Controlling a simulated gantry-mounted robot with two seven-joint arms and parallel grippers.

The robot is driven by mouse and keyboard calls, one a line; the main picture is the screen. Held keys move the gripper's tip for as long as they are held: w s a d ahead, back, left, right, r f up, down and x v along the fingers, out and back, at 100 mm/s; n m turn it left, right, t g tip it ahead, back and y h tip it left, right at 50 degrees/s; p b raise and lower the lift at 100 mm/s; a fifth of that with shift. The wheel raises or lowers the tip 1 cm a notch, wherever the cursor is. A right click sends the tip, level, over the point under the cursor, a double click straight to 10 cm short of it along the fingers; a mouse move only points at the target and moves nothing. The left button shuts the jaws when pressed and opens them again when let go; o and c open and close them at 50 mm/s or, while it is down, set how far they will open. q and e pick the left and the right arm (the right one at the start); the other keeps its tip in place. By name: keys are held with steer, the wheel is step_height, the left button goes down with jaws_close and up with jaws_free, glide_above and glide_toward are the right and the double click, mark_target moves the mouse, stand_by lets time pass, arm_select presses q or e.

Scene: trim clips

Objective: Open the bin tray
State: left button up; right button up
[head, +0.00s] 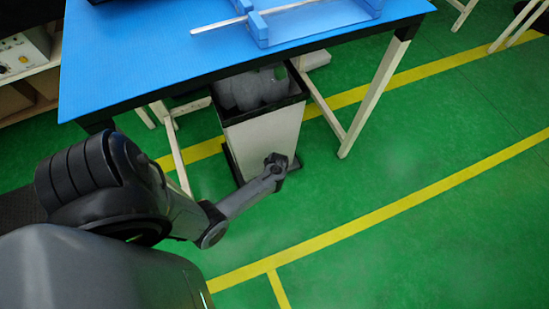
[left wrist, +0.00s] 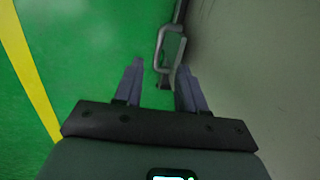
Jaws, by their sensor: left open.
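The bin (head: 262,138) stands under the blue table, with a pale front, a black rim and a grey bag inside. My left gripper (head: 277,162) is in front of the bin's pale face in the head view. In the left wrist view my left gripper (left wrist: 160,75) is open, its two fingers apart. A grey metal handle or bracket (left wrist: 163,45) lies ahead, between the fingertips and nearer the right finger. I cannot tell whether it touches that finger. A pale panel (left wrist: 250,70) fills the right side of that view. My right gripper is not in view.
The blue table (head: 150,50) overhangs the bin, with pale legs (head: 375,97) on either side. Rods in blue holders (head: 258,28) lie on top. The green floor (head: 400,165) with yellow lines is clear in front and to the right.

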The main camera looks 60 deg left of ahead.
arm_select(q)
steer(key=shift+w+a+f+b, duration=0.25)
steer(key=shift+a+f+b, duration=0.1)
steer(key=shift+f+b, duration=1.35)
steer(key=shift+w+a+f+b, duration=0.3)
steer(key=shift+f+b, duration=1.1)
steer(key=shift+f, duration=0.6)
steer(key=shift+w+a+f+b, duration=0.2)
steer(key=shift+a+f+b, duration=0.2)
steer(key=shift+f+b, duration=1.3)
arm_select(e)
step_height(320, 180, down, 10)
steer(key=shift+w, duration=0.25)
arm_select(q)
steer(key=shift+f, duration=0.15)
steer(key=shift+c, duration=0.4)
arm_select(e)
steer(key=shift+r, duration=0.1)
arm_select(q)
jaws_close()
